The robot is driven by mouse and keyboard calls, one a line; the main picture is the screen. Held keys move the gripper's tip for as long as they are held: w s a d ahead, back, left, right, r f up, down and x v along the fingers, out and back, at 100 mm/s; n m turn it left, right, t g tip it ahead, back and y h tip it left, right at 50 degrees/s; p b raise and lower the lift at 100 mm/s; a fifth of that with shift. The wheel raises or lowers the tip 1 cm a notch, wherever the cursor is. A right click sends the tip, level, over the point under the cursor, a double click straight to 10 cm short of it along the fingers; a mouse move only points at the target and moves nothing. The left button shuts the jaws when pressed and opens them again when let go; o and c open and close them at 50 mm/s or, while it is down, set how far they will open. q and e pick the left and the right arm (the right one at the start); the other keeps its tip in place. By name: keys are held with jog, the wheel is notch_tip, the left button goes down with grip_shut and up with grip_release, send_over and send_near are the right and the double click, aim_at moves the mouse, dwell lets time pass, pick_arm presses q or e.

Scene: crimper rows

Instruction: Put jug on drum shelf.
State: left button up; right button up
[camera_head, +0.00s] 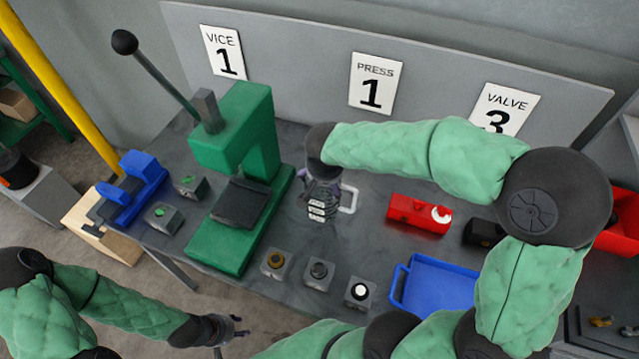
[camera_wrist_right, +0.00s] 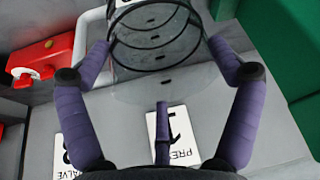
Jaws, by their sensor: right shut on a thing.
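The jug (camera_head: 319,207) is clear with dark rings and a pale handle at its right. It is upright beside the green press, with my right gripper (camera_head: 321,185) on its upper part. In the right wrist view the clear jug (camera_wrist_right: 155,45) lies between the purple fingers of my right gripper (camera_wrist_right: 160,75), which is shut on it. Whether its base touches the table cannot be told. My left gripper (camera_head: 240,327) is empty and looks open, low at the left before the table. No shelf is clearly recognisable as the drum shelf.
A green press (camera_head: 238,150) and blue vice (camera_head: 133,188) stand left. A red valve block (camera_head: 418,213), blue tray (camera_head: 437,286) and several small button blocks (camera_head: 318,274) lie right and front. A backboard (camera_head: 440,65) rises behind. A green rack (camera_head: 40,138) stands far left.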

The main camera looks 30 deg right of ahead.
aim_at(319, 187)
jog(key=shift+w+a+b+x, duration=0.1)
jog(key=shift+w+a+x, duration=0.05)
jog(key=shift+x, duration=1.1)
jog(key=shift+w+a+b+x, duration=0.1)
jog(key=shift+w+x, duration=0.05)
jog(key=shift+x, duration=1.15)
jog(key=shift+w+a+b+x, duration=0.1)
jog(key=shift+a+x, duration=0.05)
jog(key=shift+x, duration=1.1)
jog(key=o, duration=1.3)
jog(key=shift+o, duration=0.2)
jog(key=shift+r, duration=0.1)
